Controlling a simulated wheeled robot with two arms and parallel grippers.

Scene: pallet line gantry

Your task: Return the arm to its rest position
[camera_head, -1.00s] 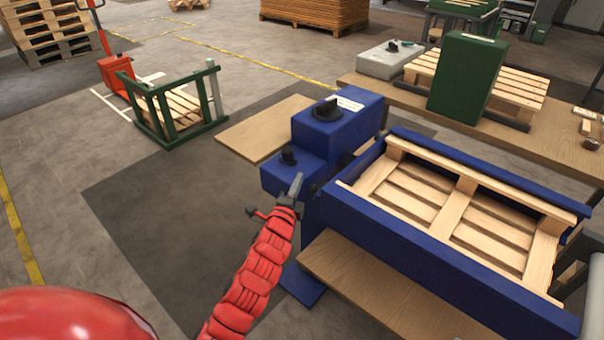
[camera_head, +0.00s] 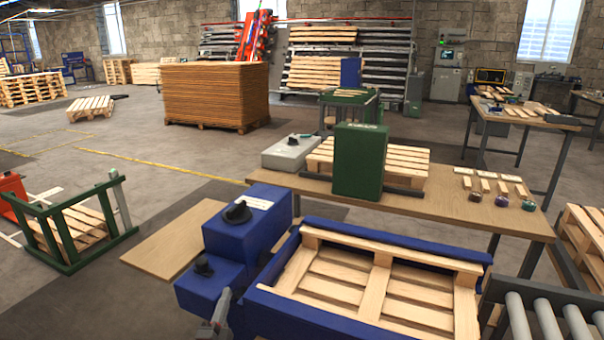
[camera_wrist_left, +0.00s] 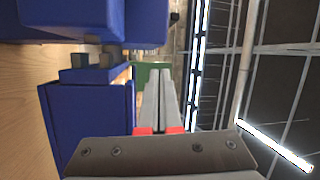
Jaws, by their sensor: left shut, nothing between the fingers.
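My left gripper (camera_head: 222,298) shows at the bottom of the head view, in front of the lower blue control box (camera_head: 212,287). Its grey fingers are together with nothing between them. In the left wrist view the fingers (camera_wrist_left: 159,92) lie side by side, pointing away from the camera, with blue housing to their left. Only the end of the left arm shows in the head view; the rest is below the frame. My right gripper is in neither current view.
The taller blue box (camera_head: 247,222) with a black knob stands beside the blue frame (camera_head: 330,318) holding a wooden pallet (camera_head: 385,280). A wooden table (camera_head: 460,206) carries a green box (camera_head: 359,160). Rollers (camera_head: 548,318) are at lower right.

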